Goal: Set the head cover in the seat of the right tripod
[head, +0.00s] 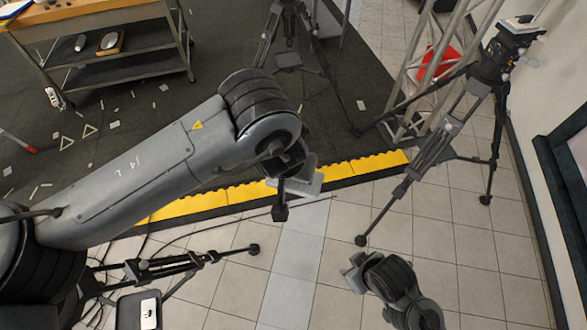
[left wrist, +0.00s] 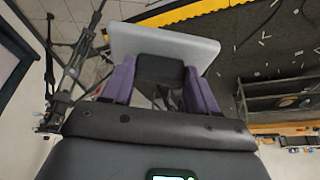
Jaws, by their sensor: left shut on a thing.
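My left gripper (head: 290,185) hangs at the end of the left arm in mid-picture, partly hidden by its own wrist. In the left wrist view its purple fingers (left wrist: 160,82) are shut on the head cover (left wrist: 190,46), a pale grey plate with a dark block between the fingers. The cover (head: 308,182) also shows in the head view, above the floor and apart from any tripod. The right tripod (head: 492,66) stands at upper right with a pale piece on top; its seat cannot be made out. My right gripper (head: 356,270) is at lower right, too small to read.
A truss (head: 412,70) with a red panel stands just left of the right tripod. Other tripods stand at the top middle (head: 290,55) and lower left (head: 170,265). A shelved workbench (head: 110,70) is at upper left. Yellow edging (head: 350,172) borders the dark mat.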

